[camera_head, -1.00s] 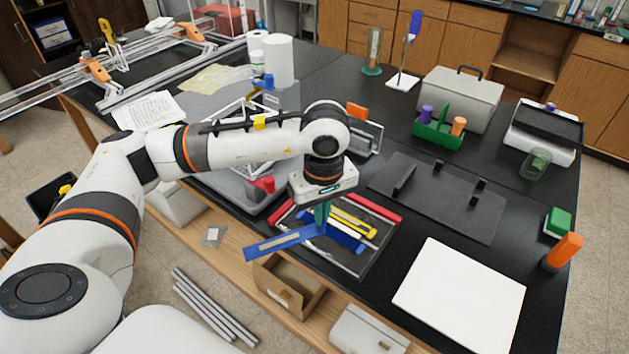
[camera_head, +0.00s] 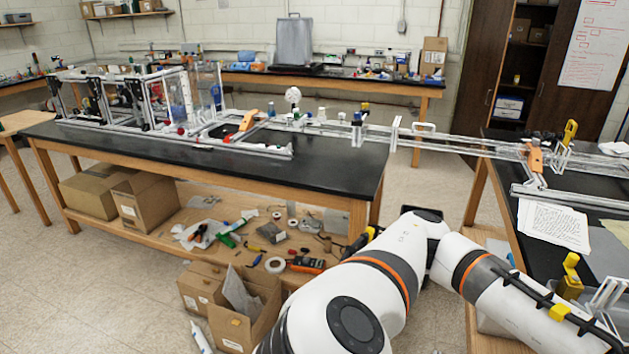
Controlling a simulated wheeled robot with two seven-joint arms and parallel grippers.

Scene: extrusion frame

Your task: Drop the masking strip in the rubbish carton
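An open cardboard carton (camera_head: 258,330) with raised flaps stands on the floor at the lower middle, beside my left arm; grey sheet-like material sticks up out of it. Which carton the task means by rubbish carton I cannot tell for sure. My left arm crosses the lower right and leaves the frame at the bottom right, so its gripper is out of view. My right gripper is also out of view. No masking strip can be made out in this view.
A black-topped bench (camera_head: 330,165) carries an aluminium extrusion frame (camera_head: 140,100). Its lower shelf holds cardboard boxes (camera_head: 147,200), tape rolls and tools. A rail (camera_head: 450,145) bridges to the right bench, where a paper sheet (camera_head: 553,224) lies. Floor at the lower left is clear.

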